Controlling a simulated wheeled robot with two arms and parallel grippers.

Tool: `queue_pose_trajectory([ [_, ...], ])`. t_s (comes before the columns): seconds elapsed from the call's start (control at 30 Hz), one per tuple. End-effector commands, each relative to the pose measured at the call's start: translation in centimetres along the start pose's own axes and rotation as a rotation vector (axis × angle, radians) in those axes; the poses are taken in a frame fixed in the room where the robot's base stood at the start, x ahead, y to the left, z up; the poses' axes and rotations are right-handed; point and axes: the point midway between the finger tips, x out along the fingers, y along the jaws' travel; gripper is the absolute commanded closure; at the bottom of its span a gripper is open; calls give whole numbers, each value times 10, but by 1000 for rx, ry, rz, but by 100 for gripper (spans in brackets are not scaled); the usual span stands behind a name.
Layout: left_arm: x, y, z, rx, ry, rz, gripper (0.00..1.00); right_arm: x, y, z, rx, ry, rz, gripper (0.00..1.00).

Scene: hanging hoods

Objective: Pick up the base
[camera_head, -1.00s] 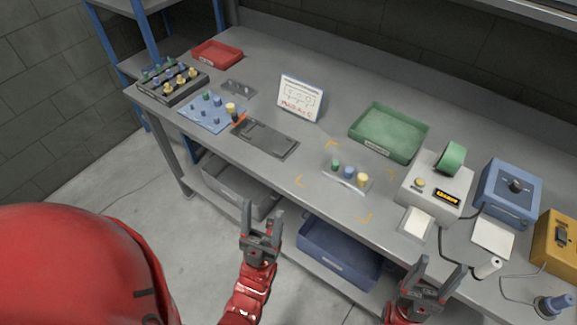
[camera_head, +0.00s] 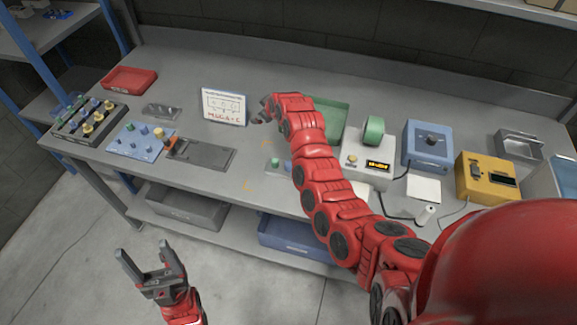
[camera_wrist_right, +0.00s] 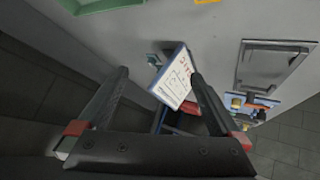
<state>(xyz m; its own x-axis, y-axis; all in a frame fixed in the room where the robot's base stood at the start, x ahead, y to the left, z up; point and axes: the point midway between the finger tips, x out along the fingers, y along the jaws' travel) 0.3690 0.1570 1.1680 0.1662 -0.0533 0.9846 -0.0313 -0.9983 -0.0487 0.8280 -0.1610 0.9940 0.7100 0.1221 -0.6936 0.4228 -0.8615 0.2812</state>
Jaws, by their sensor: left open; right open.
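Several things could be the base, and I cannot tell which. A dark grey flat plate (camera_head: 213,157) lies mid-table and also shows in the right wrist view (camera_wrist_right: 268,68). A small grey plate (camera_head: 162,111) lies behind the blue mat (camera_head: 128,147). A small plate with coloured pegs (camera_head: 270,168) is partly hidden by my right arm. My right gripper (camera_head: 262,109) is above the table beside the white drawing card (camera_head: 223,106). Its open fingers (camera_wrist_right: 158,77) frame the card (camera_wrist_right: 174,82) in the wrist view, with no grip visible. My left gripper (camera_head: 147,252) is open and empty, off the table's front.
A peg rack (camera_head: 88,120) and red tray (camera_head: 130,79) stand at the left. A green tray (camera_head: 330,118), a labelled device (camera_head: 366,160), a blue box (camera_head: 427,143) and a yellow box (camera_head: 487,178) stand right. Bins sit on the lower shelf.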

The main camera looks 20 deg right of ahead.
Motion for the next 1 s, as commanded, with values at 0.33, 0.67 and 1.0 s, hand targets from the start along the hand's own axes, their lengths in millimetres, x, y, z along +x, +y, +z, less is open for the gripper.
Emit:
queue_pose_trajectory([
  [0.33, 18, -1, -3, 0, 0, 0, 26, -126, -15, 43, -341, -574, -398, 0],
  [0.67, 22, -1, -4, 0, 0, 0, 26, -134, -28, 74, -384, -674, -468, 0],
  [1.0, -11, 0, 2, 0, 0, 0, 26, -87, -45, 117, -384, -670, -461, 0],
])
